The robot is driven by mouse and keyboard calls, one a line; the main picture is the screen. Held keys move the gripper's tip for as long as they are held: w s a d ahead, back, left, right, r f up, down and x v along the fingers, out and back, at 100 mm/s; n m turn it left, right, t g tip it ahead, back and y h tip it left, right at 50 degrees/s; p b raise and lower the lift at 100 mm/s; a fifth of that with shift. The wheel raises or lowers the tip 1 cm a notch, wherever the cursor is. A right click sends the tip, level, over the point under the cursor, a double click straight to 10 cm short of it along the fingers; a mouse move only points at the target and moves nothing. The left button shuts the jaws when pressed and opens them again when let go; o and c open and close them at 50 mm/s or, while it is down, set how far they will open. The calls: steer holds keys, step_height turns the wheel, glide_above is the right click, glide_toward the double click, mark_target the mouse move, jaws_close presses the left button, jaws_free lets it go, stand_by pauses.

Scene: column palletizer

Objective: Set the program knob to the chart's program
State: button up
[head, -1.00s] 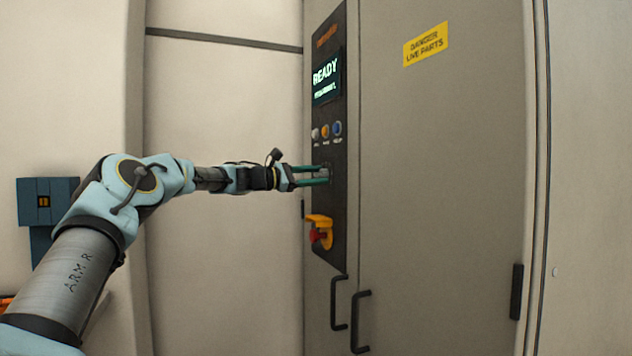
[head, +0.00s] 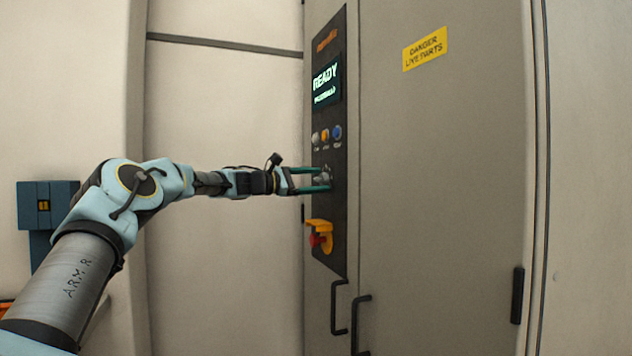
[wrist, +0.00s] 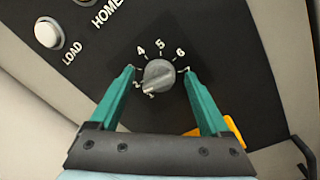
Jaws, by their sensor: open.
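The grey program knob (wrist: 162,75) sits on a dark panel, with white numerals 4, 5 and 6 above it. Other numerals are partly hidden by my fingers and the knob. A pale mark shows at its lower left edge; I cannot tell which numeral it meets. My gripper (wrist: 159,71) is open, one green finger on each side of the knob, with gaps between. In the head view my gripper (head: 328,180) reaches the knob (head: 324,176) from the left. The screen (head: 326,84) reads READY, with a smaller illegible line. No chart is recognisable.
Silver, orange and blue buttons (head: 325,135) sit above the knob. A yellow holder with a red part (head: 319,235) is below it. Black door handles (head: 361,322) stick out lower down. A yellow danger sign (head: 425,48) is on the cabinet door.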

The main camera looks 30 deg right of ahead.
steer(key=a+b, duration=0.3)
steer(key=a, duration=0.7)
steer(key=shift+w+a+f+b, duration=0.25)
steer(key=shift+w+a+b, duration=0.05)
steer(key=shift+w+a, duration=0.05)
